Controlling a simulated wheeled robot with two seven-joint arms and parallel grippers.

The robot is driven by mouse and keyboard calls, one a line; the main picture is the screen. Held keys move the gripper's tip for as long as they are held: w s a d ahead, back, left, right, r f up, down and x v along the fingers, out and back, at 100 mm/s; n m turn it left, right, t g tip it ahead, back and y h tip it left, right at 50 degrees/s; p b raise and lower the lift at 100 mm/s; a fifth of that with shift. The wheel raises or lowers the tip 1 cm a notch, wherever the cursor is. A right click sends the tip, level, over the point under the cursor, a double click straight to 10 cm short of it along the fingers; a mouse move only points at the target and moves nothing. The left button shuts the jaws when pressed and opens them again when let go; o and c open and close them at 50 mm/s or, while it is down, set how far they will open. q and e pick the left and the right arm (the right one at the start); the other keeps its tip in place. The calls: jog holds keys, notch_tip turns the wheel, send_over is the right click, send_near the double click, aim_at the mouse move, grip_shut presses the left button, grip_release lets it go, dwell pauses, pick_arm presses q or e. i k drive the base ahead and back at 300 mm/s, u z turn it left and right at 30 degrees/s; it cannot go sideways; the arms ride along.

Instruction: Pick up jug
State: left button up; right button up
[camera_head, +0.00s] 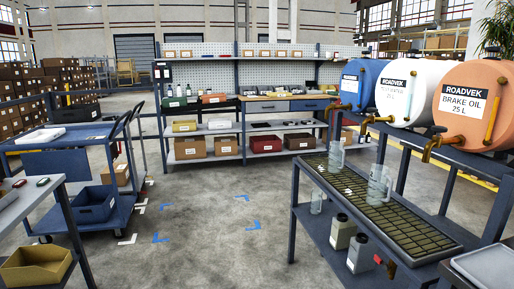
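A clear jug (336,157) stands at the far end of the drip grate (410,222) on the blue stand at the right. A second clear jug (379,186) stands nearer on the same grate, around its middle. A smaller clear vessel (316,202) shows lower at the stand's left side; its kind and its support are hard to tell. The jugs look see-through, and I cannot tell whether they hold liquid. Neither of my grippers is in view.
Blue, white and orange barrels (471,105) with brass taps lie above the grate's right side. Two grey canisters (361,253) stand below the grate. A blue trolley (105,212) stands left, and a shelf unit (240,145) behind. The middle floor is clear.

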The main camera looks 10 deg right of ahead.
aim_at(336, 153)
jog(key=u, duration=0.3)
jog(key=i, duration=2.5)
jog(key=z, duration=0.65)
